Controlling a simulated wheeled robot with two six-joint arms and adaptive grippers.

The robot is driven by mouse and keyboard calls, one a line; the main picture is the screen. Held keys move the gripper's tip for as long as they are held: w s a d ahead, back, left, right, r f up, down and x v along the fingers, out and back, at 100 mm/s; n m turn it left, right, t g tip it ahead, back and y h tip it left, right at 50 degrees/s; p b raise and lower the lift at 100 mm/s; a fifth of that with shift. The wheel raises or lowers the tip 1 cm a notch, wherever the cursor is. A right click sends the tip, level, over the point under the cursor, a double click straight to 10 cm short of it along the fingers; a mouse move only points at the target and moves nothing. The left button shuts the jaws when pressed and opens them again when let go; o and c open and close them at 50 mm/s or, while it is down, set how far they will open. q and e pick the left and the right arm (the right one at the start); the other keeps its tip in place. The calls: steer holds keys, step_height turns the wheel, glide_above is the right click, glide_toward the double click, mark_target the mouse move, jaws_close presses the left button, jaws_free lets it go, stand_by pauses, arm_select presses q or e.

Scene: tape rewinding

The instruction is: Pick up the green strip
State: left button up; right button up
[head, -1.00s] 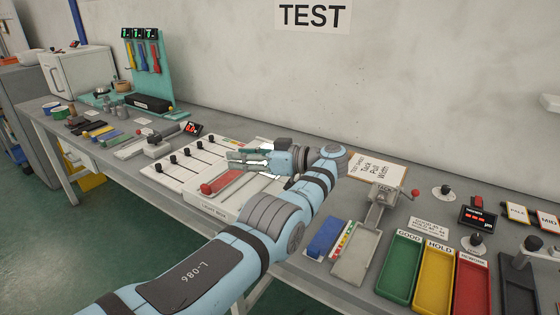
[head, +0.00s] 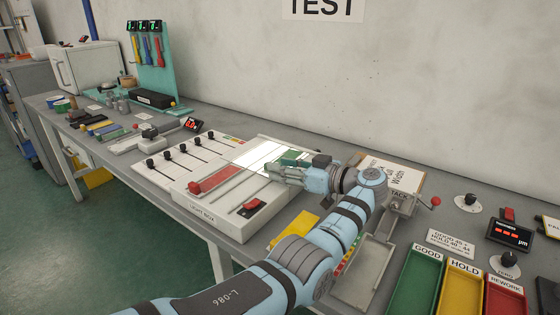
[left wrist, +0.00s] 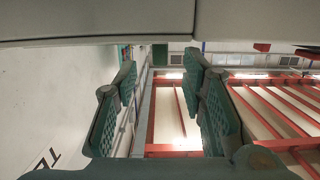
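A small green strip (head: 111,134) lies flat on the far left of the bench in the head view, beside a blue strip (head: 103,129) and a yellow strip (head: 96,125). My left gripper (head: 277,167) is over the right part of the light box, well to the right of these strips, with its fingers pointing left. In the left wrist view its two green padded fingers (left wrist: 165,105) stand apart with nothing between them. A green patch shows behind the gripper on the light box; I cannot tell what it is. My right gripper is not in view.
The light box (head: 203,208) carries a red bar (head: 215,180) and a lit panel (head: 257,154). A slider panel (head: 180,160) is left of it. Green (head: 415,282), yellow (head: 462,290) and red trays stand at the front right. A yellow pad (head: 293,230) is partly hidden by my arm.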

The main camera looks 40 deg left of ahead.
arm_select(q)
steer(key=shift+a, duration=0.4)
steer(key=a, duration=0.2)
steer(key=a+f, duration=0.1)
steer(key=a, duration=0.1)
steer(key=shift+s+a, duration=0.15)
steer(key=shift+r, duration=0.1)
steer(key=c, duration=0.5)
jaws_close()
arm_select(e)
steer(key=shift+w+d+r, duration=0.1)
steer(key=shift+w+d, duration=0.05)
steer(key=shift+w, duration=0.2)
arm_select(q)
steer(key=shift+r, duration=0.1)
step_height(320, 180, up, 20)
steer(key=p, duration=0.3)
steer(key=shift+p, duration=0.35)
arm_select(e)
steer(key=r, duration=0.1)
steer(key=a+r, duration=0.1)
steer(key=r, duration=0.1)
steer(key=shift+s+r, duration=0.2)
